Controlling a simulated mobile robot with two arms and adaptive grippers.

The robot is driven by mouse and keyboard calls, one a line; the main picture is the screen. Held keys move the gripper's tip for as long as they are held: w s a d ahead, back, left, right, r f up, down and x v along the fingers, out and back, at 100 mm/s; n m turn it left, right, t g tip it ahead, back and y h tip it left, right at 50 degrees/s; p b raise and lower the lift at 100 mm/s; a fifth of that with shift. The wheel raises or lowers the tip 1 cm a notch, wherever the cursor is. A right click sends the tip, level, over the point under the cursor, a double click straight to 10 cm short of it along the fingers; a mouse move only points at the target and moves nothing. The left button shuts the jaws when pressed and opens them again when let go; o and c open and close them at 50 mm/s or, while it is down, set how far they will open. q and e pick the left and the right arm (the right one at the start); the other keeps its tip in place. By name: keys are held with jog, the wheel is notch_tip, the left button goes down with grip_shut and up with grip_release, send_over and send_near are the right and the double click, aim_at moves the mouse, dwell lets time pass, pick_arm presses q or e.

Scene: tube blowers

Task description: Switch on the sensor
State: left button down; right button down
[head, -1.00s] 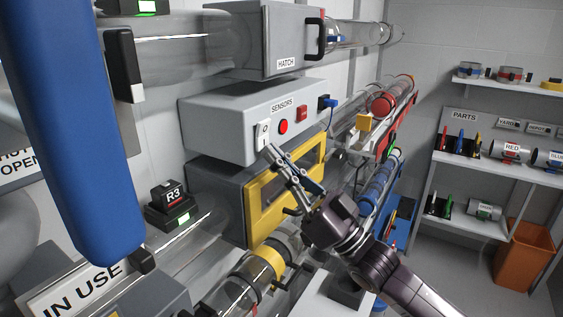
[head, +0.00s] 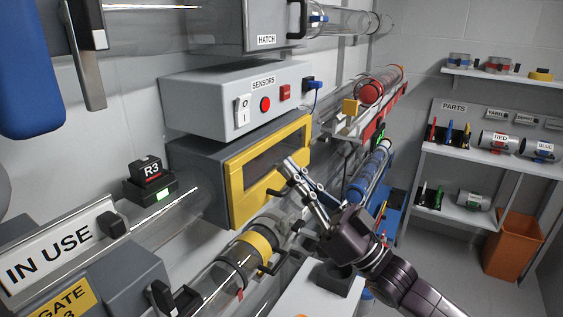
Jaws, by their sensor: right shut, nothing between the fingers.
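The grey sensor box (head: 205,105), labelled SENSORS, is on the wall at upper centre. My left gripper is out of view.
A grey housing with a yellow-framed window (head: 236,193) sits just below the sensor box. The hatch box (head: 230,25) is above it. Clear tubes with an R3 unit (head: 150,183) run at the lower left. Shelves with parts (head: 480,160) and an orange bin (head: 512,245) stand at the right.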

jog(key=s+d+f+m+g+h, duration=0.15)
jog(key=f+h, duration=0.35)
jog(key=f, duration=0.5)
jog(key=s+d+f+m+h, duration=0.1)
jog(key=s+f+m+h, duration=0.3)
jog(key=f, duration=0.7)
jog(key=d+f+m+h, duration=0.2)
jog(key=f+h, duration=0.4)
jog(key=f, duration=0.4)
jog(key=s+d+f+m+g+h, duration=0.1)
jog(key=s+d+f+g+h, duration=0.35)
jog(key=s+f, duration=0.6)
jog(key=s+d+f+m+g+h, duration=0.15)
jog(key=s+d+f+g, duration=0.45)
jog(key=s, duration=0.7)
notch_tip(320, 180, down, 25)
jog(key=s+n, duration=0.1)
jog(key=s, duration=0.1)
jog(key=s+d+f, duration=0.2)
jog(key=s+f, duration=0.6)
jog(key=s+d+f+g, duration=0.1)
jog(key=s+f, duration=0.8)
jog(key=shift+d+b, duration=0.35)
jog(key=shift+b, duration=0.1)
